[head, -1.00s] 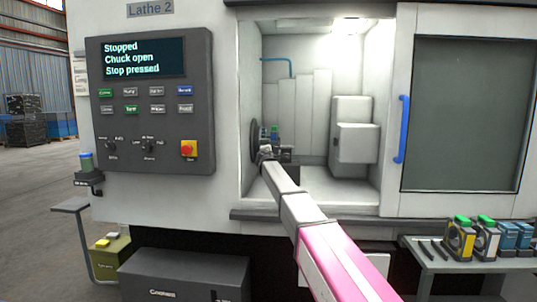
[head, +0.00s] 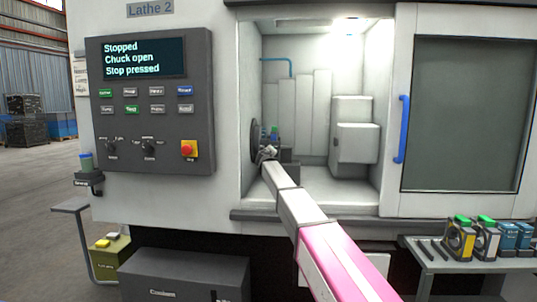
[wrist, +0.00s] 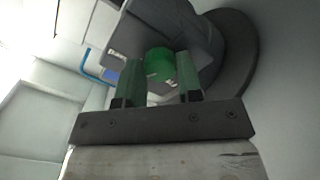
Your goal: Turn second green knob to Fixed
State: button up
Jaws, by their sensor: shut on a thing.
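A green round knob (wrist: 159,64) shows in the wrist view between the two green fingers of my gripper (wrist: 159,76), which is shut on it. A small pale mark is on the knob's near edge. The knob sits against a dark grey block (wrist: 172,22) in front of a large dark disc. In the head view my gripper (head: 267,153) reaches into the open lathe, beside the dark chuck. A small green cap (head: 274,129) shows just above it. No "Fixed" label can be read, so I cannot tell the knob's setting.
The control panel (head: 150,105) reads Stopped, Chuck open, Stop pressed. The lathe door (head: 465,115) with its blue handle (head: 402,130) stands to the right of the opening. A side table (head: 440,263) carries several holders, two with green tops. A grey block (head: 355,140) stands inside at right.

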jog(key=shift+m, duration=1.3)
jog(key=o, duration=0.9)
jog(key=s, duration=1.1)
jog(key=shift+a, duration=0.2)
